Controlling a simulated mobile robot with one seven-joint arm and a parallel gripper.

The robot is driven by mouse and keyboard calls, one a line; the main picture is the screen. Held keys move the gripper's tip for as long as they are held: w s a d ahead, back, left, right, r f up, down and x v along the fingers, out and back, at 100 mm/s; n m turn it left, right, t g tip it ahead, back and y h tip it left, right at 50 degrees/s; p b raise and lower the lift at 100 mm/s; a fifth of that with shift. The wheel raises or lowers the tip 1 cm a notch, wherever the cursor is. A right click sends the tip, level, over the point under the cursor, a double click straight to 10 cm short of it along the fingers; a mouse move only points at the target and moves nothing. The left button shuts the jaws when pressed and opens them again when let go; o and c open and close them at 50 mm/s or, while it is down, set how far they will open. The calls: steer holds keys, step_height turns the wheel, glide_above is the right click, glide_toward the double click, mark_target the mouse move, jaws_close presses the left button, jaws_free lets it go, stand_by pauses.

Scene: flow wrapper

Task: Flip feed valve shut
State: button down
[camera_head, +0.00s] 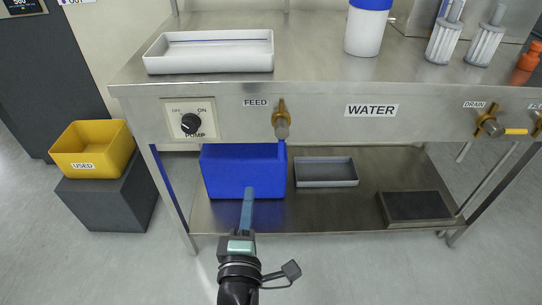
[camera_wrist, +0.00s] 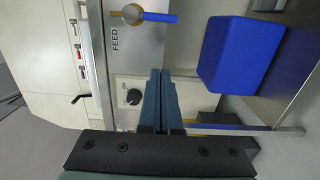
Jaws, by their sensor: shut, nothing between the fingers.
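The feed valve (camera_head: 281,121) is a brass fitting on the front panel of the steel bench, just right of the FEED label. Its blue handle hangs downward in the head view, partly in front of the blue box. In the wrist view the feed valve (camera_wrist: 133,14) is at the top, with its blue handle (camera_wrist: 160,17) pointing right, away from the label. My gripper (camera_head: 249,191) is shut and empty, below and slightly left of the valve in the head view and apart from it. Its blue-grey fingers (camera_wrist: 161,74) lie together in the wrist view.
The pump knob (camera_head: 191,123) is left of the valve. The drain valve (camera_head: 490,126), with a yellow handle pointing right, is far right. A blue box (camera_head: 225,170), a grey tray (camera_head: 326,183) and a dark pad (camera_head: 416,206) occupy the lower shelf. A yellow USED bin (camera_head: 90,165) stands left.

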mark_target(281, 142)
steer(key=shift+w, duration=0.1)
steer(key=w+d, duration=0.4)
steer(key=w, duration=0.6)
steer(key=shift+w+d, duration=0.25)
steer(key=shift+w, duration=0.1)
